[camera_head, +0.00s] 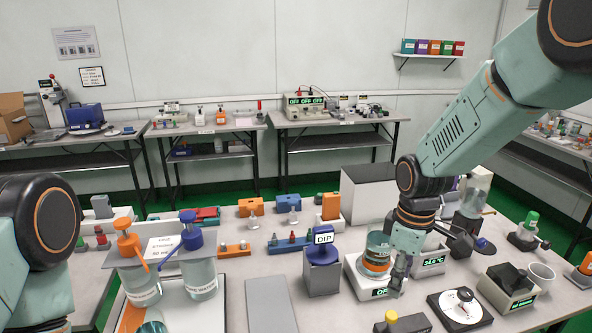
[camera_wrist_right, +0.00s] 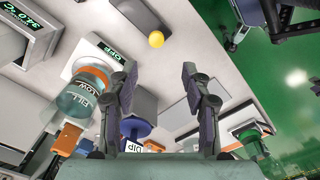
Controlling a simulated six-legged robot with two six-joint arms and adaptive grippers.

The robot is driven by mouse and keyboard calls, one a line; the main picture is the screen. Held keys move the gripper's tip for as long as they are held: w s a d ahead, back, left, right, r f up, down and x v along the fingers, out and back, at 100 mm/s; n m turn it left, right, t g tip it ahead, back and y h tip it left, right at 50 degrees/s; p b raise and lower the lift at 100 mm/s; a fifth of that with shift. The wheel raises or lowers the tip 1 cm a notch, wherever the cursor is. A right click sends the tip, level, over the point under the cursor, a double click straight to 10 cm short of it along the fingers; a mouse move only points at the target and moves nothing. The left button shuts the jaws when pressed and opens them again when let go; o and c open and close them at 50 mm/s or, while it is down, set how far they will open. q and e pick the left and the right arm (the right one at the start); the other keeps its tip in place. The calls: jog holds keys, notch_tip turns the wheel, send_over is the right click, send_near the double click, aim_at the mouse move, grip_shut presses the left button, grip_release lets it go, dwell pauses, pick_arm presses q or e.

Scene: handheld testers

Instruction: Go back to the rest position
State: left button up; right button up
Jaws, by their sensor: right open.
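My right gripper (camera_head: 430,258) hangs from the right arm over the front table, close to a jar with an orange band. In the right wrist view its two fingers (camera_wrist_right: 160,75) are spread apart with nothing between them. The jar (camera_head: 377,258) stands on a white device with an "OFF" display; it also shows in the right wrist view (camera_wrist_right: 84,92), left of the fingers. My left arm comes in at the left edge, and its gripper is out of view.
Two pump bottles (camera_head: 199,270) stand at the left of the table. A blue-topped "DIP" unit (camera_head: 322,262) stands left of the jar. A round dial gauge (camera_head: 461,307), a white cup (camera_head: 540,276) and a yellow-knobbed device (camera_head: 391,316) are at the right front.

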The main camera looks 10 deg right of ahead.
jog(key=s+a+f+m, duration=0.35)
jog(key=s+f, duration=0.75)
jog(key=f, duration=0.4)
jog(key=s+f+m+b, duration=0.2)
jog(key=s+f, duration=0.3)
jog(key=s, duration=0.5)
jog(key=s+f+m+b, duration=0.2)
jog(key=s+f+m, duration=0.2)
jog(key=s, duration=0.6)
jog(key=shift+s+a+f, duration=0.15)
jog(key=shift+f, duration=0.6)
jog(key=shift+m, duration=0.25)
